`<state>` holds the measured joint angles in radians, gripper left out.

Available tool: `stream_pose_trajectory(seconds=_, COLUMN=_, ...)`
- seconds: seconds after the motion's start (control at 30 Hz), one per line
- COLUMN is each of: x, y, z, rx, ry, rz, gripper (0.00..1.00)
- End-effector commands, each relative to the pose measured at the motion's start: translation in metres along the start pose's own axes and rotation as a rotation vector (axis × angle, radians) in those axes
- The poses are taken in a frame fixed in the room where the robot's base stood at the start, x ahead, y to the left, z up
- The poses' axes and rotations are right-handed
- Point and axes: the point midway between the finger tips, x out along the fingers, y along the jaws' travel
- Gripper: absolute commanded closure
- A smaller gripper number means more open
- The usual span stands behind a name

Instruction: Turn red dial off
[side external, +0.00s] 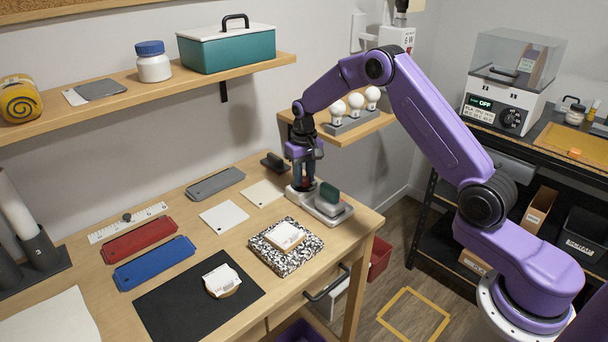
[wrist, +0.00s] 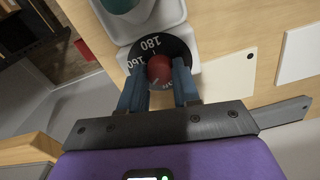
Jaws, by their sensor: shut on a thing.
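The red dial (wrist: 160,69) is a round knob on a black scale with white numbers, 160 and 180 readable, in the wrist view. It belongs to a small white device (side external: 325,209) near the right end of the wooden table, with a dark green part on top. My gripper (wrist: 159,82) points down over the device, its two blue fingers on either side of the dial, shut on it. In the side view my gripper (side external: 304,184) covers most of the dial. The pointer's exact setting is partly hidden by the fingers.
A black-handled block (side external: 274,164) stands behind the device. White plates (side external: 224,216) and a speckled notebook (side external: 262,251) lie to the left and in front. A shelf with bulbs (side external: 350,133) is close behind my arm. The table's right edge is near.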

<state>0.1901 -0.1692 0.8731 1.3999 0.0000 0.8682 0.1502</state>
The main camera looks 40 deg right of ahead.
Motion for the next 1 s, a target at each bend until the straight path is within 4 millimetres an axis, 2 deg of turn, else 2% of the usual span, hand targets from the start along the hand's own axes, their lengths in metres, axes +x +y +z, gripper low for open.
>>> stream_pose_trajectory(seconds=0.6, x=-0.0006, y=-0.0002, z=0.0007, rx=-0.583, ry=-0.003, rz=-0.001, gripper=0.99)
stream_pose_trajectory(seconds=1.0, x=-0.0007, y=0.0, z=0.0006, rx=-0.867, ry=-0.003, rz=-0.001, gripper=0.99)
